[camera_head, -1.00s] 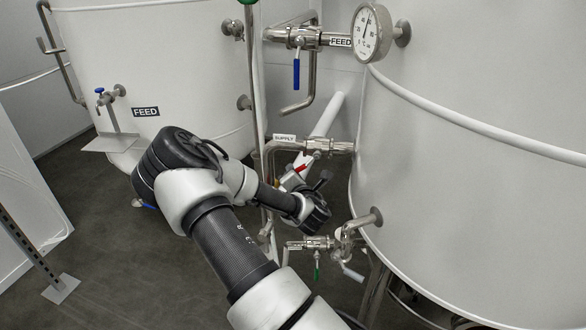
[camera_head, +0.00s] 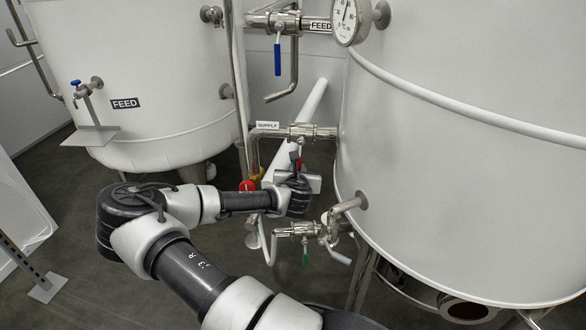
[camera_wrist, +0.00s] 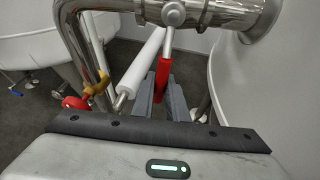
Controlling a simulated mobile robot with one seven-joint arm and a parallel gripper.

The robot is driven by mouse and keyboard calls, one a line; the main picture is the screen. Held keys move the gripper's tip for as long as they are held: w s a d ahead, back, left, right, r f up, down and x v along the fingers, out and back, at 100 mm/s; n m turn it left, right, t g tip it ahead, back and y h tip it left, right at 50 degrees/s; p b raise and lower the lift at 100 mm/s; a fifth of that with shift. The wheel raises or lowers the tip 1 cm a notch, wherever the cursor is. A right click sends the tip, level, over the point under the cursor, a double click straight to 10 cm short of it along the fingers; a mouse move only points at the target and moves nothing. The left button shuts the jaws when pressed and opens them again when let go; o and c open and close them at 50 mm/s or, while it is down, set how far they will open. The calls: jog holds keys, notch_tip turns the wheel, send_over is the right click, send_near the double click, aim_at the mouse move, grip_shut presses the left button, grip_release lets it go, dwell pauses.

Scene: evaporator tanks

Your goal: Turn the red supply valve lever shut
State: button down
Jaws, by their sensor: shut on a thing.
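The red supply valve lever (camera_wrist: 162,76) hangs down from its valve in the wrist view, across the line of the steel pipe. Its upper end is bare metal and its lower part is red. My gripper (camera_wrist: 162,98) is shut on the red part, with one dark finger on either side. In the head view the valve (camera_head: 301,131) sits on the pipe beside the SUPPLY label (camera_head: 267,125). Only a little of the lever's red shows there, just above my gripper, whose fingertips are mostly hidden.
A red round knob (camera_wrist: 75,103) and a yellow handle (camera_wrist: 96,83) are left of the lever. A lower valve with a green handle (camera_head: 305,260) is below my gripper. The large white tank (camera_head: 450,190) stands close on the right. A blue-handled FEED valve (camera_head: 278,58) is above.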

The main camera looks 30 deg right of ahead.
jog(key=shift+s+d+n, duration=0.3)
dwell(0.4)
jog(key=c, duration=1.8)
grip_release()
jog(key=shift+o, duration=0.3)
jog(key=p+v, duration=0.8)
jog(key=v, duration=0.9)
jog(key=shift+a, duration=0.25)
